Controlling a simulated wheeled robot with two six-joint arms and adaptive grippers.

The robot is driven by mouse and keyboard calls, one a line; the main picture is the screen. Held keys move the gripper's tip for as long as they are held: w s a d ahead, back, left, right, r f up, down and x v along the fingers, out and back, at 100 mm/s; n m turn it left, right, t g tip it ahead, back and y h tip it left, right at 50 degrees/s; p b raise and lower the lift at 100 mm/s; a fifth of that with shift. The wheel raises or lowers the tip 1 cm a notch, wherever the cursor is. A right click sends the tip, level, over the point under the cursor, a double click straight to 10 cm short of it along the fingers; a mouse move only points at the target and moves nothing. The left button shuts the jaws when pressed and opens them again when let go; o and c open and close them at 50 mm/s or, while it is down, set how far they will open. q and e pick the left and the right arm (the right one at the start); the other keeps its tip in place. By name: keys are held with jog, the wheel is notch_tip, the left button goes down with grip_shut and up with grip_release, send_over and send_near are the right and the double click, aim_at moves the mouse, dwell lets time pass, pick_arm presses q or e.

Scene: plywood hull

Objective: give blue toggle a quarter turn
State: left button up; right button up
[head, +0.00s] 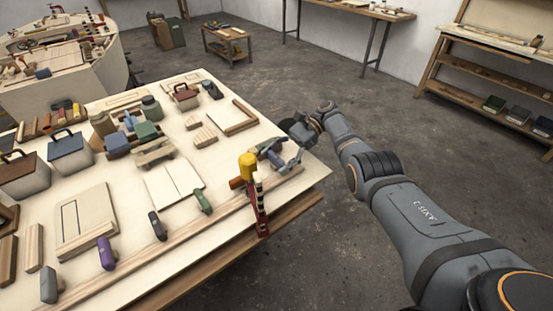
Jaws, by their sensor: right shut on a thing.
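My right gripper (281,158) is at the right end of the pale plywood table (225,237), low over its surface. It is shut on a small blue piece (268,146), which looks like the blue toggle. The fingers hide much of this piece, so I cannot tell its exact angle. My left gripper is not in view.
Green (203,201), dark grey (157,225) and purple (106,253) toggles line the front edge. Floor to the right is clear.

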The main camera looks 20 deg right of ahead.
jog(key=shift+f, duration=0.1)
jog(key=o, duration=1.2)
jog(key=shift+c, duration=0.2)
